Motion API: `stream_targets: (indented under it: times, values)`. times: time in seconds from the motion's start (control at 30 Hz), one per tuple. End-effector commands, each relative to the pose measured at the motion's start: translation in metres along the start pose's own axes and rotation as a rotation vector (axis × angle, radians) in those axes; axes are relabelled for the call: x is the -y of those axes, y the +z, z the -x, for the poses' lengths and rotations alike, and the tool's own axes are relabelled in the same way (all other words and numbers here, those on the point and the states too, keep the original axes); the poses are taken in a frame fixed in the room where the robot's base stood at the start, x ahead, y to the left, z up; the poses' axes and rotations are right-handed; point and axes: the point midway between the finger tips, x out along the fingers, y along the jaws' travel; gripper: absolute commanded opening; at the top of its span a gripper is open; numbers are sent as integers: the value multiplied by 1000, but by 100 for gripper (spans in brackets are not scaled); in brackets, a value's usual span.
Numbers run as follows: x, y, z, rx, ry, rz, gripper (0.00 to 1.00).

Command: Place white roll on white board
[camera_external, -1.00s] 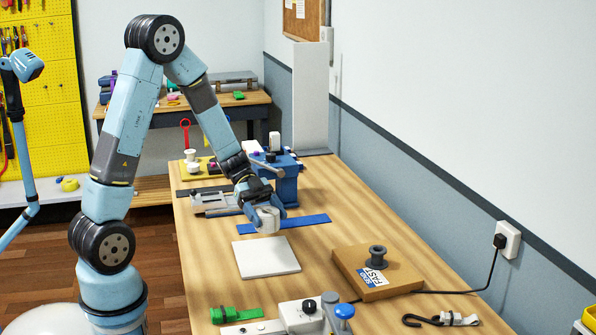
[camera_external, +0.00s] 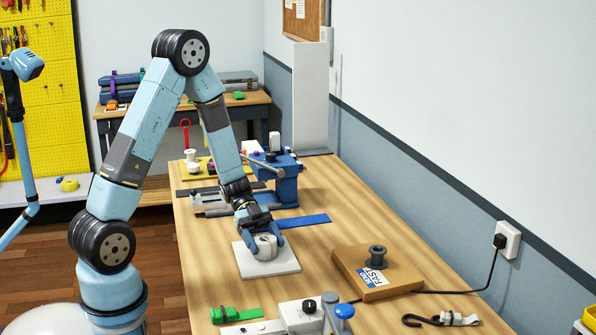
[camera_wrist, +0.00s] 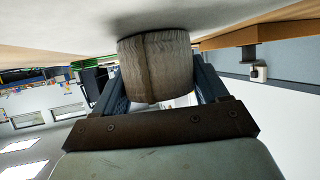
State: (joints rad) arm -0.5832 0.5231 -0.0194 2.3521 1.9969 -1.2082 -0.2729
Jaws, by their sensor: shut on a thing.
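The white roll (camera_external: 265,246) is between the fingers of my gripper (camera_external: 262,240), which is shut on it. The roll is upright over the white board (camera_external: 264,267), a flat square panel on the wooden table. In the external view its lower end appears to be at the board's surface; whether it bears on it fully is hard to tell. In the wrist view the roll (camera_wrist: 155,66) looks grey and striped in shade, held between the dark fingers, with its end against or very near the pale board surface (camera_wrist: 230,18).
A cardboard box (camera_external: 395,283) with a dark spool (camera_external: 377,256) lies to the right. A blue strip (camera_external: 305,221) and a blue vise (camera_external: 285,185) are behind the board. A green clamp (camera_external: 236,315) and a grey device (camera_external: 300,314) stand in front.

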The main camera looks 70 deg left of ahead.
Motion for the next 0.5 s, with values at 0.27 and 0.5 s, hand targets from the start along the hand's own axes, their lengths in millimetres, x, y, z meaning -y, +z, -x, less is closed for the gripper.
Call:
stream_targets:
  times: [0.27,0.5]
  values:
    - [0,1,0,0,-1,0,40]
    - [0,2,-1,0,-1,0,90]
